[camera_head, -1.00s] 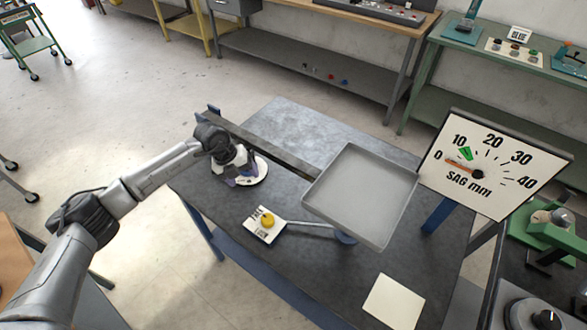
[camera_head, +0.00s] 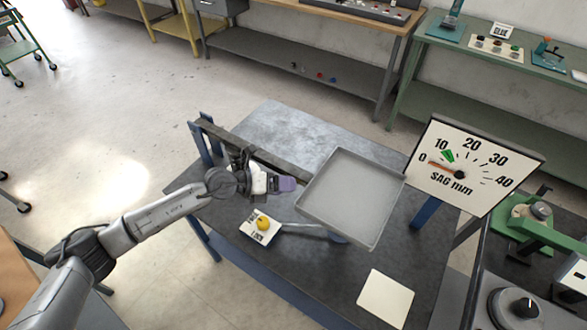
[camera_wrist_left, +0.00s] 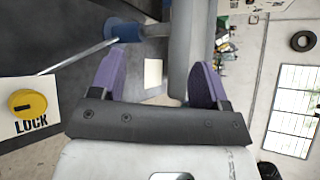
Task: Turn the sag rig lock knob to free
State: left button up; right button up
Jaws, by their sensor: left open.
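The yellow lock knob (camera_head: 263,223) sits on a white label plate (camera_head: 254,233) at the front left of the rig table. In the left wrist view the knob (camera_wrist_left: 27,104) has a dark slot and stands above the word LOCK. My left gripper (camera_head: 289,184) is above the table, behind and to the right of the knob, close to the grey tray (camera_head: 333,238). In the left wrist view its two purple fingers (camera_wrist_left: 162,75) are apart with nothing gripped, and the knob is outside them to the left. My right gripper is not in view.
A SAG mm dial (camera_head: 466,165) stands at the right, its orange pointer near the low end. A dark beam (camera_head: 262,158) runs behind the gripper to the tray. A rod (camera_head: 305,229) runs from the knob plate to under the tray. A pale square (camera_head: 386,298) lies front right.

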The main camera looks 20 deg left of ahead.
pick_arm(q)
jog(key=s+d+r+n+t+p, duration=0.2)
jog(key=r+n+t+p, duration=0.2)
jog(key=r+n+t, duration=0.1)
jog(key=s+d+r+n+t+y+p, duration=0.1)
jog(key=s+d+r+n+t+p, duration=0.1)
jog(key=r, duration=0.5)
jog(key=shift+s+d+r+n+t+p, duration=0.35)
jog(key=shift+d+n+t+p, duration=0.55)
jog(key=shift+n+t, duration=0.65)
jog(key=shift+w+a+y, duration=0.15)
jog(key=shift+y, duration=0.15)
